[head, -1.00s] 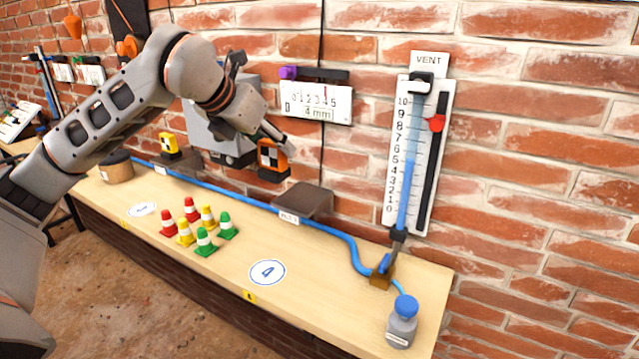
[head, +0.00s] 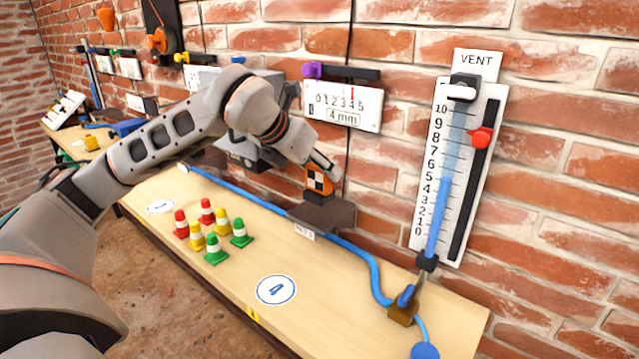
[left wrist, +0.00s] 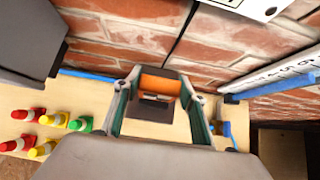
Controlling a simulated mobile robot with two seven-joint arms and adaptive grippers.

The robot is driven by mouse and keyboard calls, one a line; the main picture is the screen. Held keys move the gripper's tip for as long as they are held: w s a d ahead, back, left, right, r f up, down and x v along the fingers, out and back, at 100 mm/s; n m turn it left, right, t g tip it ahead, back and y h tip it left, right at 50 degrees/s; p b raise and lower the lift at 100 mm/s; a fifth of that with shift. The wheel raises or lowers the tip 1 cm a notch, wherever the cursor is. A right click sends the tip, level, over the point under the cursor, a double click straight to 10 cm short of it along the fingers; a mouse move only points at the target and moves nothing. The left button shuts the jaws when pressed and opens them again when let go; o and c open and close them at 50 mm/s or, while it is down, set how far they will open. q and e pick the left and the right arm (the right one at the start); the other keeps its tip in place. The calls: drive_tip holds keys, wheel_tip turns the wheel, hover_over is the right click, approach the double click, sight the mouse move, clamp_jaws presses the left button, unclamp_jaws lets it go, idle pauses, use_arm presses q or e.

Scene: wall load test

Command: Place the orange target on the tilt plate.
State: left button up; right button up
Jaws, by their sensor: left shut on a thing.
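The orange target (head: 319,181), a block with a black-and-white checker face and a dark base, is held in my left gripper (head: 326,167). In the left wrist view the orange target (left wrist: 160,84) sits between the two fingers of the gripper (left wrist: 158,100), which are shut on it. The tilt plate (head: 335,216) is a dark brown plate on the wall side of the bench, with a small white label at its front. The target is upright over the plate's back left part. I cannot tell whether its base touches the plate. My right gripper is out of view.
Several red, yellow and green cones (head: 212,230) stand left on the bench (head: 340,290). A blue hose (head: 372,272) runs past the plate to a brown block (head: 402,312). A 4 mm gauge (head: 343,106) and a VENT scale (head: 455,170) hang on the wall.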

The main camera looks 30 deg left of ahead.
sight(315, 178)
use_arm(q)
wheel_tip(315, 178, down, 3)
drive_tip(key=shift+r, duration=0.1)
drive_tip(key=shift+f, duration=0.2)
drive_tip(key=shift+r, duration=0.1)
drive_tip(key=shift+f+b, duration=0.2)
drive_tip(key=shift+b, duration=0.1)
drive_tip(key=o, duration=1.4)
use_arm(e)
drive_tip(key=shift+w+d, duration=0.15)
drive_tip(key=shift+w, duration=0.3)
